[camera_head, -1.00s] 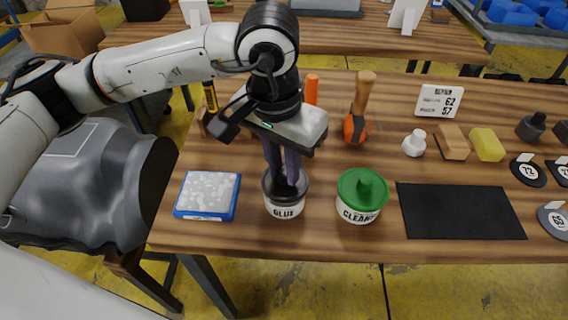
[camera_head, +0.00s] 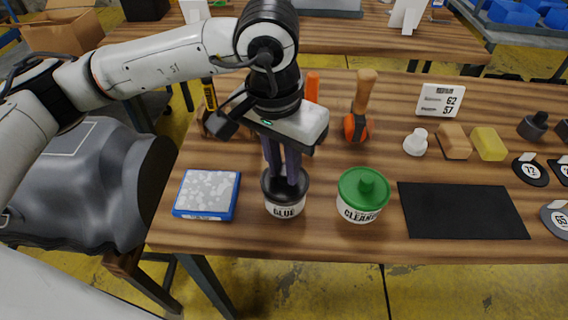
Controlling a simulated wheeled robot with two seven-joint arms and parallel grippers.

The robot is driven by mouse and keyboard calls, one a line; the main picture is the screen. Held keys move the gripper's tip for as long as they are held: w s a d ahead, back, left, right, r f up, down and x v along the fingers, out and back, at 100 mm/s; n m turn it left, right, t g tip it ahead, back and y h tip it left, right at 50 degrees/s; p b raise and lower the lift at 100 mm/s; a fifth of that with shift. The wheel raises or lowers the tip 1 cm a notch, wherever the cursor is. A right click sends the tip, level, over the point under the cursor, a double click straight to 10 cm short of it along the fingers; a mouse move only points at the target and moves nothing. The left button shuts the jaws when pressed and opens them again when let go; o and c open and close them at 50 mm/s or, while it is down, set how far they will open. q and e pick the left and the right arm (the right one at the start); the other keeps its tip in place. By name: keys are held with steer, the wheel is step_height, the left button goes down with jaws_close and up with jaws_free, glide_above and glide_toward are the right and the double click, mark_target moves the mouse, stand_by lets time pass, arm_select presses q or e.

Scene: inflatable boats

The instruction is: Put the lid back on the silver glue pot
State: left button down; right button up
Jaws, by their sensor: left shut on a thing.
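The glue pot (camera_head: 285,209), a silver-white tub labelled GLUE, stands upright near the front of the wooden table. A black lid (camera_head: 270,187) is at the top of the pot, between the fingers of my left gripper (camera_head: 286,178). The gripper points straight down and is shut on the lid. The lid looks level and at the rim; I cannot tell whether it is fully seated, as the fingers hide part of it. My right gripper is not in view.
A green-lidded cleaner tub (camera_head: 362,194) stands close on the right. A blue-edged pad (camera_head: 207,194) lies on the left. A black mat (camera_head: 462,211) lies further right. Behind are a wooden-handled tool (camera_head: 363,107), a white knob-shaped piece (camera_head: 416,142) and a sign (camera_head: 440,100).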

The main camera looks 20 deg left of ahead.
arm_select(q)
steer(key=shift+b, duration=0.4)
stand_by(0.6)
steer(key=shift+f+b, duration=0.2)
steer(key=shift+b, duration=0.7)
stand_by(0.9)
stand_by(0.4)
steer(key=c, duration=1)
jaws_free()
steer(key=shift+c, duration=0.2)
steer(key=shift+r+p, duration=1.65)
steer(key=shift+r, duration=1.9)
